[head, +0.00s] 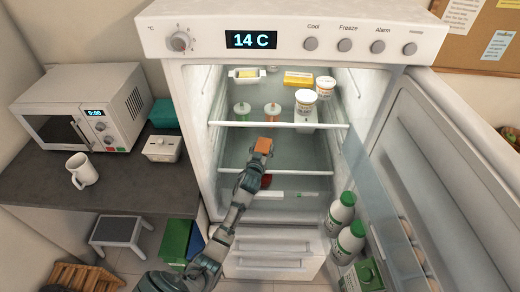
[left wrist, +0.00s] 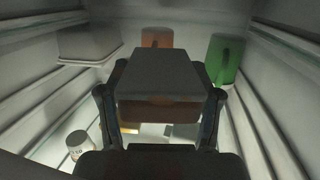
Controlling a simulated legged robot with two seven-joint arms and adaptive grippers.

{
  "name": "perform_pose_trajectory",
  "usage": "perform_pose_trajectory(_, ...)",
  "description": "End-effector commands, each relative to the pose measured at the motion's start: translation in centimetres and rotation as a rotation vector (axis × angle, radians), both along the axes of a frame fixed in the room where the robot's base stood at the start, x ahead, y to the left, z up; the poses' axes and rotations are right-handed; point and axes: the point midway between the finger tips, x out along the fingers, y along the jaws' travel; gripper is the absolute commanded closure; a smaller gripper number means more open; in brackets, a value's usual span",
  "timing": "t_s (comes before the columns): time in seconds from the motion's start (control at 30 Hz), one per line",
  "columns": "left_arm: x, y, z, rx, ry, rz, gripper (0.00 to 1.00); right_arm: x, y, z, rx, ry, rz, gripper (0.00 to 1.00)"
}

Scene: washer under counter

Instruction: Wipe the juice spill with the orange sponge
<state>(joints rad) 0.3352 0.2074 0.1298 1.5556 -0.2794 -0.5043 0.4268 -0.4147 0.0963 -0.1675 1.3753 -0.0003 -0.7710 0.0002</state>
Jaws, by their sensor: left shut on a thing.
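My left gripper (head: 260,154) reaches into the open fridge and is shut on the orange sponge (head: 263,145). It holds the sponge in front of the fridge's middle area, below the upper shelf. In the left wrist view the sponge (left wrist: 160,85) sits between the two fingers, its broad face dark in shade. A dark red patch (head: 266,181), which looks like the juice spill, shows low inside the fridge, below the sponge and partly hidden by my arm. I cannot tell its full extent. My right gripper is not in view.
The fridge door (head: 455,150) stands open at right, with milk bottles (head: 341,213) in its rack. The upper shelf edge (head: 280,124) crosses above the gripper; tubs (head: 305,100) and two small jars stand there. A microwave (head: 85,105) and mug (head: 82,170) are on the left counter.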

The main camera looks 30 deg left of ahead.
Motion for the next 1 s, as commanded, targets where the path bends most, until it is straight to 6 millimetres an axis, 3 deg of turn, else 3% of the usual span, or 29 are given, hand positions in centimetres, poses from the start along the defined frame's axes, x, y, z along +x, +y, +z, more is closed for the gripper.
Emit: perform_pose_trajectory(1.0,0.8,-1.5,-0.1,-0.002,0.005,0.0,0.64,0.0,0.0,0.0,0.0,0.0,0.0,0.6)
